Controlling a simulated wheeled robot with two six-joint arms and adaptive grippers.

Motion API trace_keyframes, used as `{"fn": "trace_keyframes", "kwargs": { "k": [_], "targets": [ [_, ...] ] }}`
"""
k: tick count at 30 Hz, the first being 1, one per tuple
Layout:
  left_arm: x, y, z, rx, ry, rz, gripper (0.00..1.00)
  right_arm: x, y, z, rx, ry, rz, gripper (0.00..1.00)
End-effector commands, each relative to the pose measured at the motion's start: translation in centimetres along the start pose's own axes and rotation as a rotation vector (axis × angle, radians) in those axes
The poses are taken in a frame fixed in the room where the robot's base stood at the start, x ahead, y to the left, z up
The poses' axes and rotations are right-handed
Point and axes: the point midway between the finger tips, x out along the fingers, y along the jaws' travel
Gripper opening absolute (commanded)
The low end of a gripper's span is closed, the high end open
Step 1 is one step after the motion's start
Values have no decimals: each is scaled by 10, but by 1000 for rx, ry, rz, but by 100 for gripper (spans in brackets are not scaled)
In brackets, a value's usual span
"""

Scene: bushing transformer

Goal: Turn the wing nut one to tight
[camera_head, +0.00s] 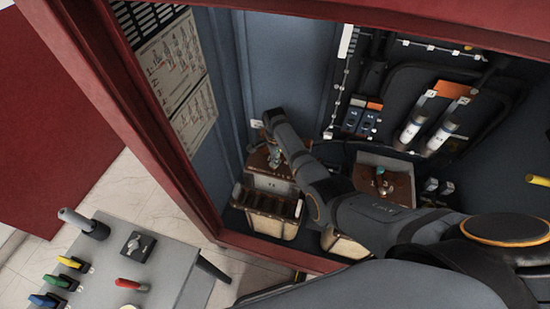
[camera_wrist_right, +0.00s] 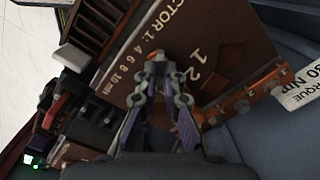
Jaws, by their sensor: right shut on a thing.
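My right gripper (camera_head: 275,155) reaches into the cabinet from the right, over the brown top of the left terminal box (camera_head: 284,170). In the right wrist view my right gripper (camera_wrist_right: 157,58) has its fingertips close together, beside the printed "1" on the brown plate (camera_wrist_right: 215,45). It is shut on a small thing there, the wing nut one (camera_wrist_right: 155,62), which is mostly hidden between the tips. Its turn angle cannot be read. My left gripper is not in view.
A second terminal box (camera_head: 398,181) stands to the right behind my arm. The red cabinet frame (camera_head: 140,120) borders the opening. A grey control panel (camera_head: 150,262) with coloured switches stands in front on the left. A torque label (camera_wrist_right: 300,88) shows at the right wrist view's edge.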

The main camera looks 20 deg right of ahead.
Motion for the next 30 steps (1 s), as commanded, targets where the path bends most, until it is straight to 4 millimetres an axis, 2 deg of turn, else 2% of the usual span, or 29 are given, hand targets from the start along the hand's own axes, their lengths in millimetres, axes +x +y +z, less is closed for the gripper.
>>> {"fn": "trace_keyframes", "kwargs": {
  "k": [1,15,24,30],
  "targets": [
    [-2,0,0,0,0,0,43,6,7,2,40,-5,18,0],
    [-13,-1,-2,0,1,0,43,7,7,2,458,-1,19,0],
    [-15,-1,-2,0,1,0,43,7,7,2,628,0,19,0],
    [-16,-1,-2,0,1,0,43,8,7,3,683,0,19,0]
  ]
}}
